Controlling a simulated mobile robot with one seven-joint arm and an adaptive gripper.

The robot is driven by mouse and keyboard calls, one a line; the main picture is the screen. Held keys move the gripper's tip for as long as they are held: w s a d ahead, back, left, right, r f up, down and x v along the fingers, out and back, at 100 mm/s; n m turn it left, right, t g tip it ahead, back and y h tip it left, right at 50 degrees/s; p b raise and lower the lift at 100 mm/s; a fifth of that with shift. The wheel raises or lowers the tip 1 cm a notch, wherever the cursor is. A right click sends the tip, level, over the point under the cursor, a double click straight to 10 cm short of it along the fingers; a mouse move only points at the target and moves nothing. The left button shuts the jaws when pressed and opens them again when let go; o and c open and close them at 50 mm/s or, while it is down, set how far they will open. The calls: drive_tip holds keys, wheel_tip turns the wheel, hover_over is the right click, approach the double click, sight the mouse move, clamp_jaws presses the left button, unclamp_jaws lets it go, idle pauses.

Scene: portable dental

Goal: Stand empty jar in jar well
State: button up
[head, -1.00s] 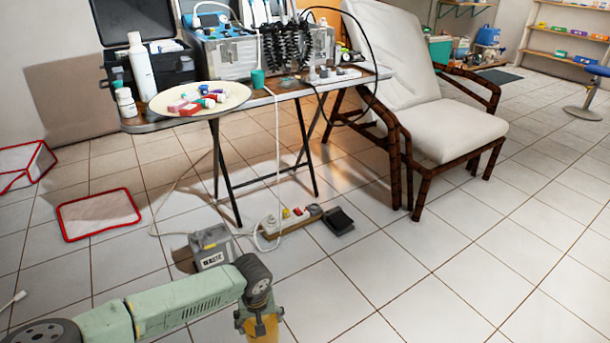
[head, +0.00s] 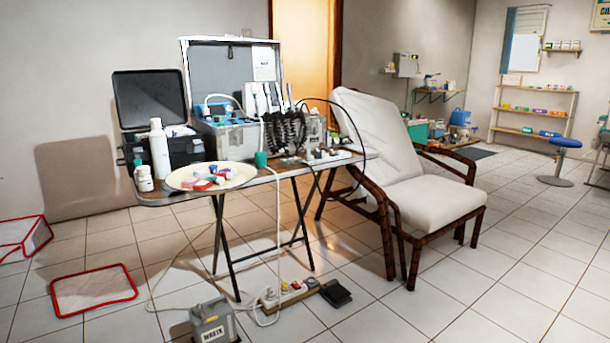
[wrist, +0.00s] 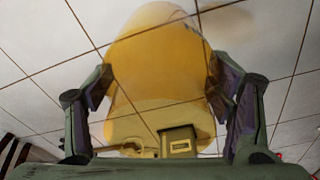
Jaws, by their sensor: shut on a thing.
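In the wrist view a large, see-through amber jar (wrist: 155,70) fills the space between the two fingers of my gripper (wrist: 160,95). The fingers are shut on its sides, and the floor shows through it. The jar looks empty. My gripper and the jar are out of the head view now. I cannot make out a jar well in either view; small items on the folding table (head: 262,178) are too small to tell apart.
A cream round tray (head: 243,177) with colored packets sits on the table beside white bottles (head: 159,150). A grey waste box (head: 213,322), power strip (head: 292,294) and cables lie on the floor. A white reclining chair (head: 425,203) stands right. The floor at front right is clear.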

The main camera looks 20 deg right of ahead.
idle(0.3)
drive_tip(key=r+p, duration=0.1)
drive_tip(key=p, duration=0.1)
drive_tip(key=s+r+p, duration=0.1)
drive_tip(key=p, duration=0.2)
drive_tip(key=r+p, duration=0.1)
drive_tip(key=p, duration=0.1)
drive_tip(key=shift+s+r+p, duration=0.15)
drive_tip(key=shift+s+p, duration=0.1)
drive_tip(key=shift+p, duration=0.1)
